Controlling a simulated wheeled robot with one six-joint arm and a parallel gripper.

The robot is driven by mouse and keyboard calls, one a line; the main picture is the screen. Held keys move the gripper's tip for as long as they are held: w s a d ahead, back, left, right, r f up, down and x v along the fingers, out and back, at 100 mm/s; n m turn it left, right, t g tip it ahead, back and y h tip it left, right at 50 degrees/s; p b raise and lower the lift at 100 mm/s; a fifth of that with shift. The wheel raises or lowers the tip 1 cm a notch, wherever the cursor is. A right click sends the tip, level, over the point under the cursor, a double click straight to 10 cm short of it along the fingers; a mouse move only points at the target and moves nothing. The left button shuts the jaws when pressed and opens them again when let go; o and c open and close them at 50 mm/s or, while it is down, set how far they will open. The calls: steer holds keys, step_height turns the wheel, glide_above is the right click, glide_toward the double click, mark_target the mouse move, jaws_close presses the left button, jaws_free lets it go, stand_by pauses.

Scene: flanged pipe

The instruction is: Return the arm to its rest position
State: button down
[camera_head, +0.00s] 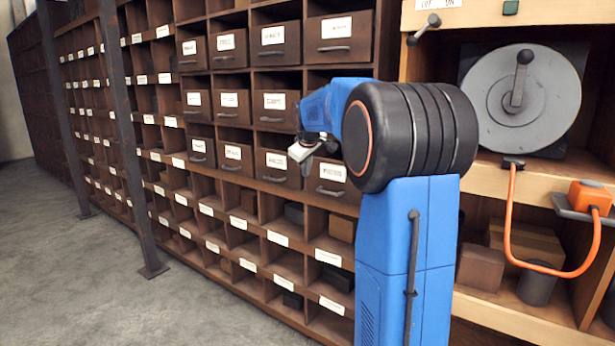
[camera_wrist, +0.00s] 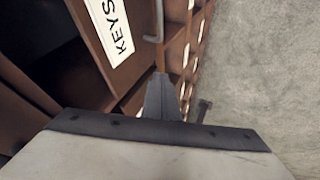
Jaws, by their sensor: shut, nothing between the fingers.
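My gripper (camera_head: 302,152) is in front of the drawers of the shelf wall, at the end of my blue arm, which is folded beside its black joint. It is small in the head view and partly hidden by the arm. In the wrist view its dark fingers (camera_wrist: 161,98) are together, with nothing between them. They point along the front of a wooden drawer with a label reading "KEYS" (camera_wrist: 112,30). I cannot tell the exact gap between the fingers and the drawer front.
The brown shelf wall (camera_head: 205,210) has labelled drawers and open compartments. Dark metal posts (camera_head: 122,130) stand before it. At right, a wooden shelf holds a grey disc with a black handle (camera_head: 522,98) and an orange cable (camera_head: 512,225). Grey floor (camera_head: 60,270) is clear at left.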

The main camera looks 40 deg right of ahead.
steer(key=v, duration=0.5)
steer(key=shift+a+r, duration=0.1)
steer(key=shift+a, duration=0.1)
steer(key=shift+s, duration=0.1)
steer(key=s+a+f+m+y, duration=0.1)
steer(key=s+a+f, duration=0.2)
steer(key=s+a, duration=0.6)
steer(key=s+a+f+y, duration=0.1)
steer(key=s+a+f, duration=0.2)
steer(key=s+a, duration=0.6)
steer(key=s+a+f+m+y, duration=0.1)
steer(key=s+a+f, duration=0.4)
steer(key=s+f, duration=0.3)
steer(key=s+a+f+g, duration=0.1)
steer(key=s+a+f, duration=0.5)
steer(key=s, duration=0.8)
steer(key=shift+s+f+m+g+y, duration=0.2)
steer(key=shift+f+m+g+y, duration=0.15)
steer(key=shift+f, duration=0.6)
